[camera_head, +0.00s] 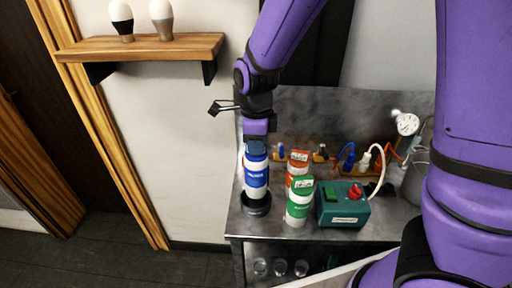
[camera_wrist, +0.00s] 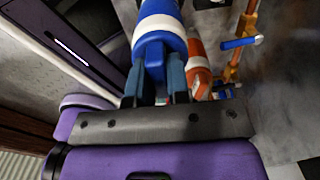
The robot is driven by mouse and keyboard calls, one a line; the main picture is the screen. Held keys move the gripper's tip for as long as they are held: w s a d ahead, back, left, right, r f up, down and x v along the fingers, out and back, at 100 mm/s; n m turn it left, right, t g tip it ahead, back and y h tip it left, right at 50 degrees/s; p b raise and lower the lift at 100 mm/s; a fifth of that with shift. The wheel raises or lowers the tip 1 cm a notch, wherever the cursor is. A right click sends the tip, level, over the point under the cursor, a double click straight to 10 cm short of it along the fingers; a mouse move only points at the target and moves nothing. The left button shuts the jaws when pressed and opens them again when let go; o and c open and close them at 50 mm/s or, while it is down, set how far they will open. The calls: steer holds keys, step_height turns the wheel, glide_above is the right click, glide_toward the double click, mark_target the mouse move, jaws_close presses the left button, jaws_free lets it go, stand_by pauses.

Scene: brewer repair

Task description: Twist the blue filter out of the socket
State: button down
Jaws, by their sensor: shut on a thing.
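The blue filter (camera_head: 256,174) is a blue and white cylinder standing upright over a dark round socket (camera_head: 256,205) at the left end of the metal bench. I cannot tell whether its lower end is seated in the socket or just above it. My gripper (camera_head: 256,147) comes down from above and is shut on the filter's blue top. In the wrist view my gripper (camera_wrist: 161,86) has a finger on either side of the blue end of the filter (camera_wrist: 157,47). The filter's far end is cut off there.
An orange and white filter (camera_head: 298,160) and a green and white filter (camera_head: 299,203) stand close on the right. Beyond them is a teal box (camera_head: 343,205) with a red knob. A wooden shelf (camera_head: 140,48) with two bulbs is at upper left.

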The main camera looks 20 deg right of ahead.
steer(key=shift+r, duration=1.3)
